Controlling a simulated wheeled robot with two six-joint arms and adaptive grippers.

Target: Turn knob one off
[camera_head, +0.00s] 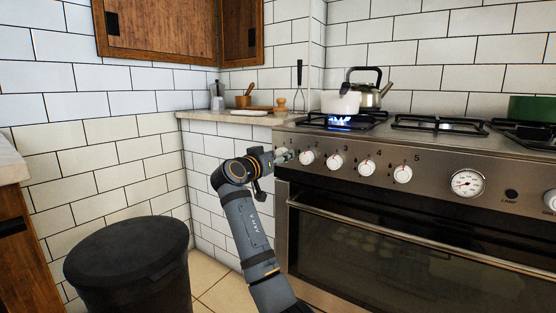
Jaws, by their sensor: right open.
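The stove's front panel (450,172) carries a row of white round knobs. Knobs two (306,158), three (335,162), four (365,168) and five (403,174) are visible. Knob one, at the left end of the row, is hidden behind my right gripper (286,156). My right gripper is open at the panel's left end, just left of knob two. I cannot tell whether its fingers touch knob one. A blue flame (340,125) burns on the left burner under a white pot (341,102). My left gripper is out of view.
A steel kettle (369,92) stands beside the white pot, and a green pot (532,108) stands at far right. The oven handle (400,228) juts out below the knobs. A counter (225,116) lies left of the stove. A black bin (128,255) stands on the floor at left.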

